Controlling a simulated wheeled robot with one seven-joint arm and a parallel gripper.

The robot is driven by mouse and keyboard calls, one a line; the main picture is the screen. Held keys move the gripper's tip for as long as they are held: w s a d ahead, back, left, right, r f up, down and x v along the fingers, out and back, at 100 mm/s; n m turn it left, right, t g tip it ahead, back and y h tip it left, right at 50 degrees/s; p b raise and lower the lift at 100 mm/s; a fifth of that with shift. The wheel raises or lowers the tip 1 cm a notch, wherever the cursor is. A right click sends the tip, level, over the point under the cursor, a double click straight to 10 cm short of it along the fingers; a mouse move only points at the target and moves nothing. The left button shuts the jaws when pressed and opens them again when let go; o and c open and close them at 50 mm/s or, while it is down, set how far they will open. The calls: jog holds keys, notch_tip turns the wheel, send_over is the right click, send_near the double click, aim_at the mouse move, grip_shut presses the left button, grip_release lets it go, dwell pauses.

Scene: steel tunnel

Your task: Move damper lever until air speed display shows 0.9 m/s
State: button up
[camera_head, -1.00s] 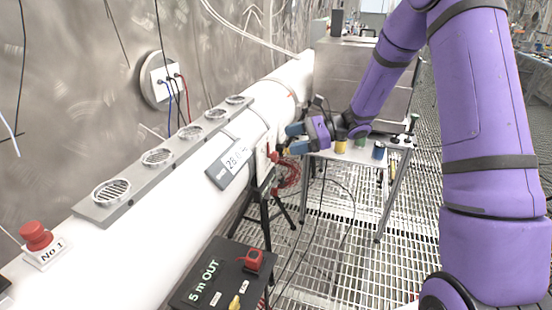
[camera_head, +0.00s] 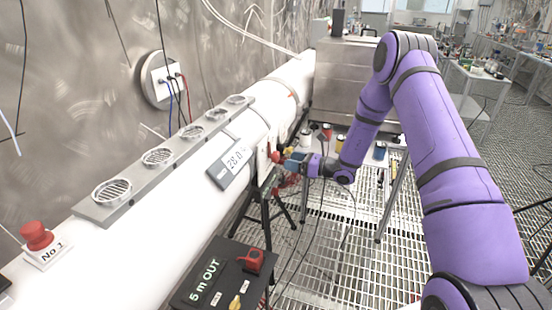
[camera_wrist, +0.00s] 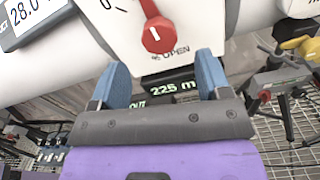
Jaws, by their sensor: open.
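The damper lever, a red knob with a white line, shows in the wrist view (camera_wrist: 158,34) on a white plate (camera_wrist: 185,22) marked "OPEN" and a "0". My gripper (camera_wrist: 160,75) is open, with its two blue fingers apart just below the knob and nothing between them. In the head view my gripper (camera_head: 287,158) is beside the white duct, close to a red part (camera_head: 275,156) on its side. The display (camera_head: 230,163) on the duct reads about 28; the wrist view shows "28.0" on it (camera_wrist: 28,14), its unit cut off.
The white duct (camera_head: 150,235) runs along the wall with round vents (camera_head: 158,157) and a red button (camera_head: 36,235). A dark box labelled "5 m OUT" (camera_head: 222,278) stands in front. A small table with cups (camera_head: 380,150) stands behind my arm.

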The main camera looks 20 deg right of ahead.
aim_at(278, 158)
jog(key=x, duration=0.6)
jog(key=shift+w+a, duration=0.2)
jog(key=shift+a, duration=0.1)
jog(key=shift+c, duration=0.5)
jog(key=c, duration=0.8)
jog(key=shift+n, duration=1.7)
jog(key=o, duration=0.9)
jog(key=shift+d, duration=0.15)
